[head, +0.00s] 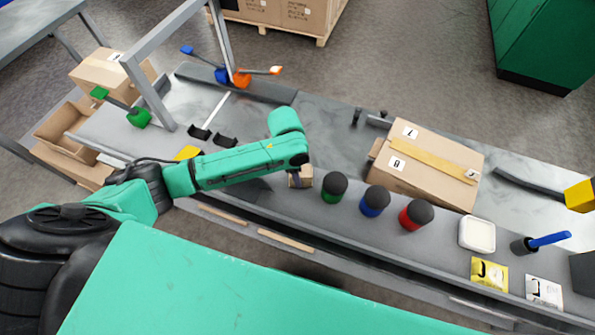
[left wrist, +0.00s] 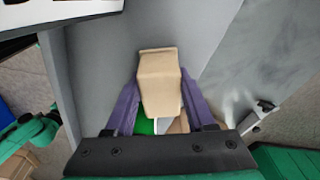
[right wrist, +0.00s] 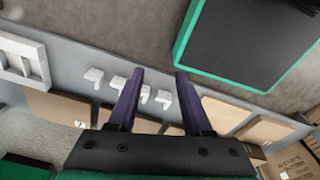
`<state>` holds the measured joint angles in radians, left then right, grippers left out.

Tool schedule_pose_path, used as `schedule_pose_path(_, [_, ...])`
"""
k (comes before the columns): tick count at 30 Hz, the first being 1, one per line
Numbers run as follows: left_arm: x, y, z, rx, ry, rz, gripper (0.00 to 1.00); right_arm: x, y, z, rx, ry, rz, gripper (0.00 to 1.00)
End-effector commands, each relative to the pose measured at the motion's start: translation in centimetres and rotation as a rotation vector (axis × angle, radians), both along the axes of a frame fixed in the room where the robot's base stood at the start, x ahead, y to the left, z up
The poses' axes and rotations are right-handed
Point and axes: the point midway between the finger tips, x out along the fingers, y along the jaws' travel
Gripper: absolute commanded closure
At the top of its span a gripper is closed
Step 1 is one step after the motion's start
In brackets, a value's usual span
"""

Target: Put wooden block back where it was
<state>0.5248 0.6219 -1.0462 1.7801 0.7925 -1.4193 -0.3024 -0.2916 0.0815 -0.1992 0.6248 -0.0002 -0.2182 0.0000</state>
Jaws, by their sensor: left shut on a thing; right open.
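The wooden block (left wrist: 160,72) is pale tan and sits between the purple fingers of my left gripper (left wrist: 160,98), which is shut on it. In the head view the block (head: 306,178) shows beside my left gripper (head: 296,180), partly hidden by my arm. It is over the grey bench, just left of the green jar with the dark lid (head: 334,187). I cannot tell whether the block touches the bench. My right gripper (right wrist: 158,86) is open, with nothing between its fingers; it is not in the head view.
A blue jar (head: 375,201) and a red jar (head: 416,214) stand right of the green one. A cardboard box (head: 425,165) is behind them. A white dish (head: 477,234) is farther right. Small white hooks (right wrist: 163,98) and a black green-edged panel (right wrist: 240,40) show in the right wrist view.

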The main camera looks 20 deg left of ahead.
Motion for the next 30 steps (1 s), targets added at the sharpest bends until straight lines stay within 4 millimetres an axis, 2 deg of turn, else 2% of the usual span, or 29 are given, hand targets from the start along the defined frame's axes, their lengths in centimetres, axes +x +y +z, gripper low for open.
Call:
schedule_pose_path(7, [0.0,0.0,-0.1,-0.001,0.0,0.0,0.9,-1.1,0.0,-0.2,0.0,0.017,0.0,0.5])
schedule_pose_path(8, [0.0,0.0,-0.1,0.0,0.0,0.0,0.34,-1.1,0.1,-0.1,0.0,0.017,0.0,0.5])
schedule_pose_path(9, [0.0,0.0,-0.1,0.0,0.0,0.0,0.19,-1.1,0.1,-0.1,0.0,0.017,0.0,0.5])
schedule_pose_path(10, [0.0,0.0,-0.1,0.0,0.0,0.0,0.15,-1.1,0.1,-0.1,0.001,0.018,0.0,0.5])
schedule_pose_path(18, [0.0,0.0,0.0,-0.001,0.0,0.0,0.15,-1.1,0.2,-0.1,0.002,0.018,0.0,0.5])
schedule_pose_path(21, [0.1,0.1,0.7,-0.002,-0.001,0.001,0.15,-1.1,0.2,-0.1,0.002,0.018,0.0,0.5])
schedule_pose_path(23, [0.1,0.2,1.6,-0.002,-0.003,0.0,0.15,-1.0,0.2,-0.1,0.002,0.017,0.0,0.5])
schedule_pose_path(30, [-0.1,0.9,8.0,-0.002,-0.005,0.0,0.15,-0.9,0.2,-0.1,0.002,0.016,0.0,0.5])
